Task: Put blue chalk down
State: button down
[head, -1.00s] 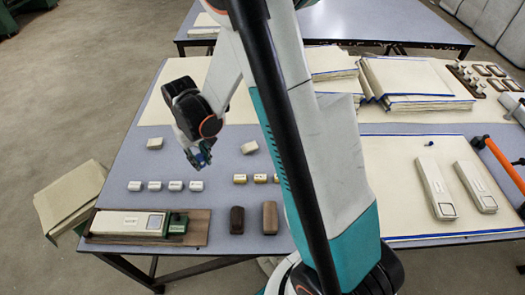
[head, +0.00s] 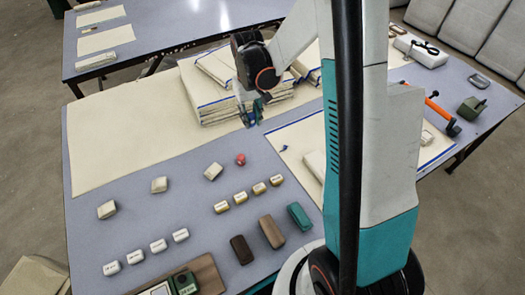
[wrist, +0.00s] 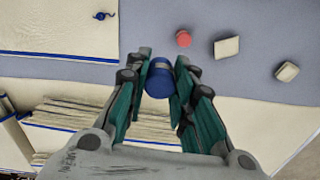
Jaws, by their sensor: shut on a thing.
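The blue chalk (wrist: 160,78) is a short blue cylinder between my fingertips in the wrist view. My gripper (wrist: 160,72) is shut on it. In the head view my gripper (head: 251,116) hangs above the table by the front of the cloth stack, and I cannot make out the chalk clearly there. A red chalk (head: 240,159) stands on the grey table (head: 130,208), and it also shows in the wrist view (wrist: 183,38), ahead of my fingertips and apart from them.
Pale blocks (head: 160,185) lie left of the red chalk. Stacked cream cloths with blue edges (head: 215,100) are behind my gripper. Small labelled blocks (head: 240,198) and larger brown and green blocks (head: 271,232) stand nearer me.

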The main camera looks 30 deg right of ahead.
jog(key=d, duration=0.3)
jog(key=b, duration=0.5)
send_over(259, 156)
notch_tip(259, 156, down, 14)
jog(key=shift+w+r, duration=0.1)
jog(key=shift+f+b, duration=0.8)
jog(key=shift+f, duration=1.65)
jog(key=shift+f, duration=0.1)
jog(key=c, duration=1.4)
grip_release()
jog(key=shift+o, duration=0.2)
